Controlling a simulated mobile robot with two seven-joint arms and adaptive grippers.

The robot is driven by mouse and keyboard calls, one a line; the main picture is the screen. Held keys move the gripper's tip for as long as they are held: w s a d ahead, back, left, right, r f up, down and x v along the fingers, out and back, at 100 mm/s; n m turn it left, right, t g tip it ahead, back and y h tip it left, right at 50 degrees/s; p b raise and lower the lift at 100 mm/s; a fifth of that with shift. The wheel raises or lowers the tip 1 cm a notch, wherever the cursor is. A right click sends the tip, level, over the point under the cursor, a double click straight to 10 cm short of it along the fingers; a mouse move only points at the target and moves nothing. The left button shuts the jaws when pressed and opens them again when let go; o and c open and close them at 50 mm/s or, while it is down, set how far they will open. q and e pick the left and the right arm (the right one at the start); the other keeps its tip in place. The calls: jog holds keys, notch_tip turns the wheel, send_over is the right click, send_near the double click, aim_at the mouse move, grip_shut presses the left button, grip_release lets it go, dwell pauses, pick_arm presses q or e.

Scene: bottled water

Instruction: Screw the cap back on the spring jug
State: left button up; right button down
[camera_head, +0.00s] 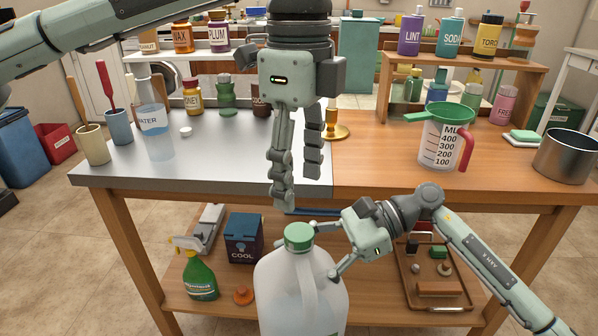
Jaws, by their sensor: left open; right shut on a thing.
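A large translucent jug (275,285) stands upright in the foreground, in front of the table. A green cap (299,234) sits on its mouth; I cannot tell how tightly. No label on the jug can be read. My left gripper (298,186) points down above the cap, open and empty, apart from it in the picture. My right gripper (326,250) comes from the right and is shut on the jug, one finger close beside the neck and the other lower on its right side. The jug's bottom is cut off by the frame.
The table (230,150) behind carries a measuring jug (440,150) with a green funnel, a steel pot (566,158), a water pitcher (150,108) and cups at the left. A small white cap (186,131) lies there. The lower shelf holds a spray bottle (199,275) and an orange disc (243,296).

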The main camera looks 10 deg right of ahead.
aim_at(299, 232)
pick_arm(q)
jog(key=shift+s+f, duration=0.1)
jog(key=shift+f, duration=3.9)
